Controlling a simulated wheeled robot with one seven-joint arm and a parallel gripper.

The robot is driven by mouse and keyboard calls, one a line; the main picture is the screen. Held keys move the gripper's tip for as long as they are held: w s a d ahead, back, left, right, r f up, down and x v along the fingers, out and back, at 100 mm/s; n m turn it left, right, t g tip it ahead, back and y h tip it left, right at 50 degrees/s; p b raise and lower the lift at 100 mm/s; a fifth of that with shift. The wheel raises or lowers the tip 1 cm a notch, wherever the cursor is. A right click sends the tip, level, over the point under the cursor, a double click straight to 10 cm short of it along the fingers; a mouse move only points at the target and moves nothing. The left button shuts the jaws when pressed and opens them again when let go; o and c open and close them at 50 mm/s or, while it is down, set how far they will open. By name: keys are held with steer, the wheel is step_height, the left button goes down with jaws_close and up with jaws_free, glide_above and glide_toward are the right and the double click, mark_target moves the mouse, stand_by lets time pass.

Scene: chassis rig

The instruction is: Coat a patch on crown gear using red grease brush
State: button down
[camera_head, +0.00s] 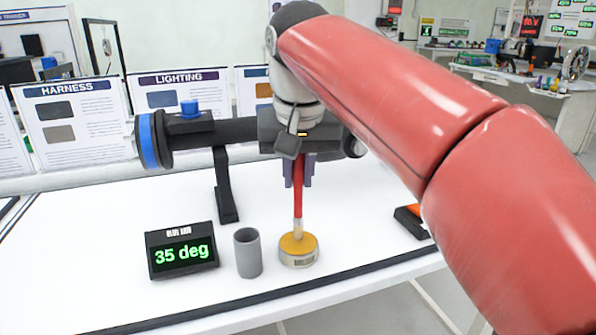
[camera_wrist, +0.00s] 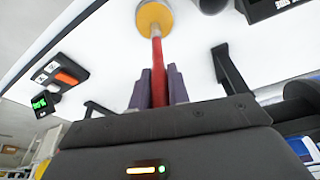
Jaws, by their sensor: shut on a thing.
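The red grease brush (camera_head: 298,190) is held upright, tip down, between the purple fingers of my gripper (camera_head: 300,178). Its red handle (camera_wrist: 157,90) also shows between the fingers (camera_wrist: 158,80) in the wrist view. A round tin (camera_head: 299,262) with a yellow top stands on the white bench right under the brush, and shows at the top of the wrist view (camera_wrist: 153,20). The pale tip of the brush meets the yellow surface; how deep it sits I cannot tell. I cannot make out the crown gear for certain; my arm and gripper cover part of the dark axle rig (camera_head: 233,131).
A grey cup (camera_head: 248,253) stands just left of the tin. Left of it is a display (camera_head: 182,252) reading "35 deg". A black stand (camera_head: 226,190) supports the axle rig behind. A black and orange box (camera_head: 413,221) lies to the right. The bench's dark front edge is close.

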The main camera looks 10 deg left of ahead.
steer(key=shift+f, duration=0.6)
stand_by(1.6)
step_height(320, 180, up, 3)
steer(key=shift+f+p, duration=0.1)
steer(key=shift+p, duration=0.8)
steer(key=shift+r, duration=2.2)
